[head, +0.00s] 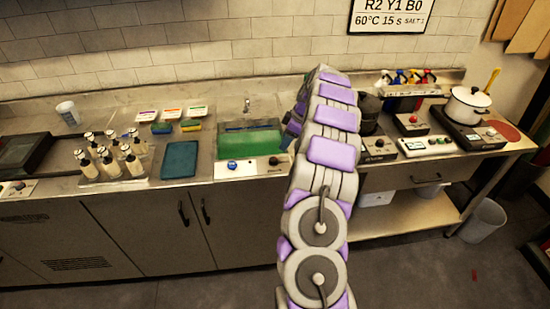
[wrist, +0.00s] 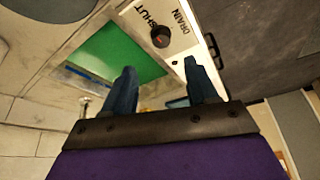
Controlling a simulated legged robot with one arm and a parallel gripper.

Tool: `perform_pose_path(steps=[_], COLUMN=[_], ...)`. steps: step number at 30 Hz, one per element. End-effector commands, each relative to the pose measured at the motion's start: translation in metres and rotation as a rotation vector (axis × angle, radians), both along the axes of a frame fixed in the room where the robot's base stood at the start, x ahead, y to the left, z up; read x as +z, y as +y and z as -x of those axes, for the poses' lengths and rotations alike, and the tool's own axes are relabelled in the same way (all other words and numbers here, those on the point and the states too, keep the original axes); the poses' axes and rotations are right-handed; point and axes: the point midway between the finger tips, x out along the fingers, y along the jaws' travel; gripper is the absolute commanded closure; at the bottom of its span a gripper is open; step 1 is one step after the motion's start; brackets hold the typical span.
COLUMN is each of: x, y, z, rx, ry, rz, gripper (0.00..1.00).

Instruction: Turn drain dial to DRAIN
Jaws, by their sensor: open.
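The drain dial (wrist: 160,36) is a dark round knob on a pale panel, with SHUT printed on one side and DRAIN on the other in the wrist view. In the head view the dial (head: 273,161) sits on the front panel of the sink, just left of my arm. A green basin (head: 250,144) lies behind the panel. My gripper (wrist: 160,80) has two blue fingers spread apart with nothing between them. The dial is beyond the fingertips, apart from them. The pointer's setting is too small to tell.
Several bottles (head: 108,157) stand at the left, near a dark teal mat (head: 180,160). A faucet (head: 247,105) rises behind the basin. Control boxes (head: 425,146) and a white pot (head: 467,105) are at the right. Cabinet handles (head: 206,211) stick out below the counter.

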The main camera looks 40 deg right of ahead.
Motion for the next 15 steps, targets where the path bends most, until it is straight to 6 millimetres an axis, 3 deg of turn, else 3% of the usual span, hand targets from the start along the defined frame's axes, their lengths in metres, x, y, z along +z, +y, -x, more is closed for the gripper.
perform_pose_path(steps=[9, 15], x=[-0.06, -0.086], y=[0.019, 0.025], z=[-0.019, -0.028], rx=[0.002, 0.001], ry=[0.005, 0.003], rz=[0.0, 0.001], gripper=[0.42, 0.42])
